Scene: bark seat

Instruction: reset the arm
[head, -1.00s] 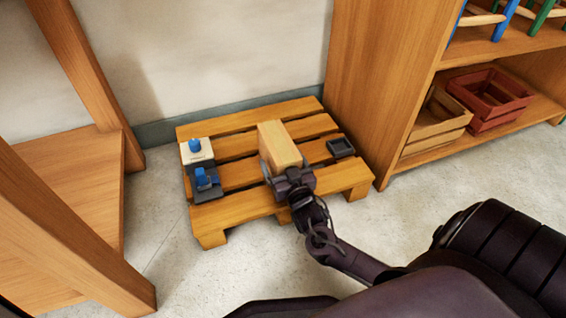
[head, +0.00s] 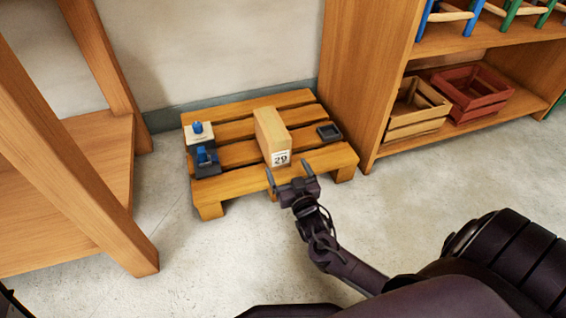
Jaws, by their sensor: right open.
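My right gripper (head: 289,176) is open and empty, just in front of a light wooden block (head: 270,133). The block stands on a wooden pallet (head: 235,183) and has a white label reading 29 on its near face. The fingers point toward the block, and a small gap seems to lie between them and it. My right arm (head: 345,265) reaches in from the lower right. My left gripper is not in view.
On the pallet's left are a white box with a blue knob (head: 199,132) and a dark blue device (head: 206,161). A small black tray (head: 329,132) lies at its right. Wooden shelving stands right, holding a tan crate (head: 415,112) and a red crate (head: 472,92). A wooden frame (head: 75,150) stands left.

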